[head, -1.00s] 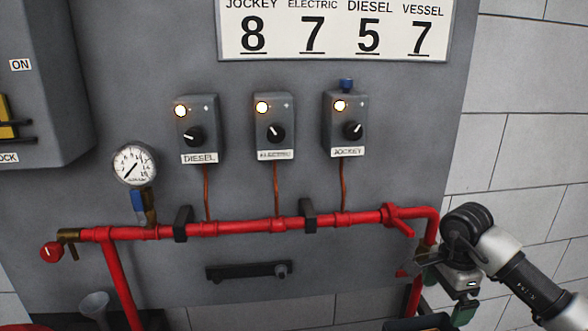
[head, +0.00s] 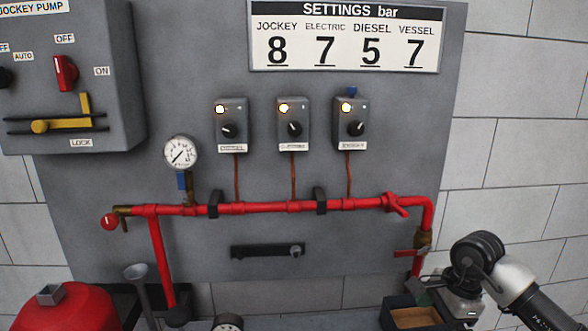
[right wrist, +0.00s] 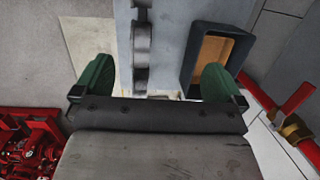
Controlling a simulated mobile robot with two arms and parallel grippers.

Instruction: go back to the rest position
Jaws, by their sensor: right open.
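My right gripper (right wrist: 160,85) is open and empty in the right wrist view, its two green fingers wide apart. In the head view my right arm comes in at the lower right, with its gripper (head: 432,290) low, below the right end of the red pipe (head: 290,206). The fingertips are small and partly hidden there. My left gripper is in neither view.
A grey panel (head: 340,240) carries three switch boxes (head: 294,125), a gauge (head: 181,152) and the pipe. A red-handled valve (head: 408,253) is close to my right arm. A dark open box (head: 400,312) stands below. A red tank (head: 65,310) is at lower left.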

